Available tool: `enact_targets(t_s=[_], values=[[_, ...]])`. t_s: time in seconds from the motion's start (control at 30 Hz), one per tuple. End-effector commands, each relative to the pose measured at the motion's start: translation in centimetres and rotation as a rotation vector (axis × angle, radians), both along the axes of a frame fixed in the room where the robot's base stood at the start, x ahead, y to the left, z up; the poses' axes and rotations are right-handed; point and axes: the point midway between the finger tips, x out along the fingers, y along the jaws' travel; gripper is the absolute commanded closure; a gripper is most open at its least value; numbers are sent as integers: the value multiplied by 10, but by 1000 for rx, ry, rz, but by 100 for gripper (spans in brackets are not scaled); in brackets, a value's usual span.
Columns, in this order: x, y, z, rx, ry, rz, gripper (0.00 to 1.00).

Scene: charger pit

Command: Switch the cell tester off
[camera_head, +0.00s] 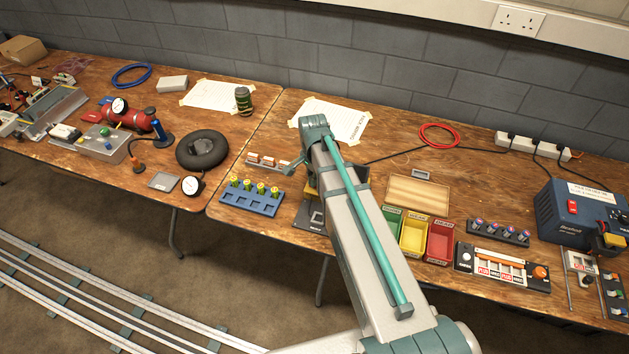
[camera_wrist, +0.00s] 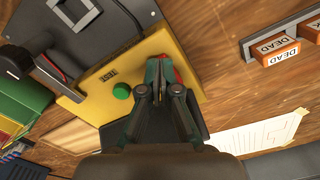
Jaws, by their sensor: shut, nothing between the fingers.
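The cell tester (camera_wrist: 140,55) is a yellow panel joined to a dark grey plate in the wrist view. A round green button (camera_wrist: 122,91) sits on the panel, left of my fingers, with small dark lettering nearby. A red part (camera_wrist: 178,75) shows at my fingertips, mostly hidden by them. My gripper (camera_wrist: 158,86) is shut and empty, with its tips over or against the red part; I cannot tell whether they touch.
A rack of orange cells marked DEAD (camera_wrist: 283,51) lies right of the tester in the wrist view. In the head view, a blue tray of cells (camera_head: 251,201) stands left of it. Green, yellow and red bins (camera_head: 414,233) stand right of my arm.

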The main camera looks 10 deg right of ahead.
Motion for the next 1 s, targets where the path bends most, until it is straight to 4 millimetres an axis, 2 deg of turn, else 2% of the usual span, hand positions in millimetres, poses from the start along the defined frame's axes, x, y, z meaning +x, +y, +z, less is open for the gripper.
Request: enact_targets(t_s=[0.17,1.0], values=[[-1,0,6,0,2,0,100],[-1,0,67,0,2,0,100]])
